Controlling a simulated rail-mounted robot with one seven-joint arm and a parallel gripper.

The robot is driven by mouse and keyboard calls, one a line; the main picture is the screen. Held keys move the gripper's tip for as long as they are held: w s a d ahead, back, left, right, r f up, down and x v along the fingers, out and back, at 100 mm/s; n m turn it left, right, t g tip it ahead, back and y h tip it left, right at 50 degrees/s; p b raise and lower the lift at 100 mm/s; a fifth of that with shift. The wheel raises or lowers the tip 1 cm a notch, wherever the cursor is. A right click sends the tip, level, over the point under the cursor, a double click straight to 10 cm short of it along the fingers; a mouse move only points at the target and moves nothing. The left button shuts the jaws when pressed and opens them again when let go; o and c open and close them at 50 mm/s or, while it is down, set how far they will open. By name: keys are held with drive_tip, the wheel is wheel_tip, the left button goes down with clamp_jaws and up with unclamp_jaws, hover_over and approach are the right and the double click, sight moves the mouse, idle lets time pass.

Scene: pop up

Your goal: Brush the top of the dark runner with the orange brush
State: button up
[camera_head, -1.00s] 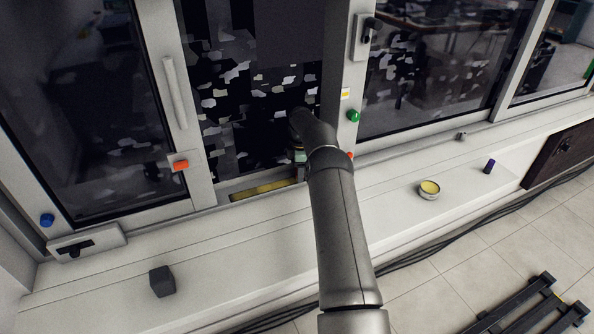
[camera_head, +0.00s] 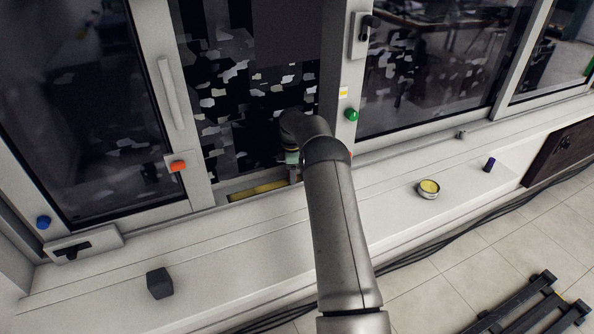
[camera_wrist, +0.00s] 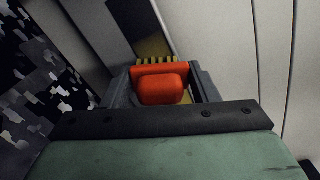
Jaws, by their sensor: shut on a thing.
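My gripper (camera_wrist: 162,88) is shut on the orange brush (camera_wrist: 162,85), whose block sits between the two grey fingers in the wrist view. A dark strip (camera_wrist: 128,18), which looks like the runner, leads away beyond the brush. In the head view my gripper (camera_head: 294,176) is low at the right end of a yellow strip (camera_head: 257,190) in the window sill track. My arm hides part of that end. I cannot tell whether the bristles touch the runner.
A dark cube (camera_head: 160,284), a round tin with yellow contents (camera_head: 428,189) and a small dark blue cylinder (camera_head: 489,165) stand on the pale ledge. The window frame carries an orange block (camera_head: 178,166) and a green knob (camera_head: 351,114). The ledge's middle left is clear.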

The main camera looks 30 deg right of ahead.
sight(232, 199)
drive_tip(key=shift+w+a+f+b, duration=0.1)
drive_tip(key=shift+a+f+b, duration=0.05)
drive_tip(key=shift+a, duration=1.8)
drive_tip(key=shift+w+a+f+b, duration=0.1)
drive_tip(key=shift+a+b, duration=0.05)
drive_tip(key=shift+a, duration=1.75)
drive_tip(key=shift+w+a+r, duration=0.1)
drive_tip(key=shift+a, duration=1.7)
drive_tip(key=shift+a+r, duration=0.1)
drive_tip(key=shift+a, duration=1.7)
drive_tip(key=shift+w+a+f, duration=0.1)
drive_tip(key=shift+a+f, duration=0.05)
drive_tip(key=shift+a, duration=1.65)
drive_tip(key=shift+a+f, duration=0.1)
drive_tip(key=shift+a, duration=1.7)
drive_tip(key=shift+r+p, duration=1.55)
drive_tip(key=shift+r, duration=1.5)
drive_tip(key=shift+r+p, duration=0.95)
drive_tip(key=shift+r, duration=0.55)
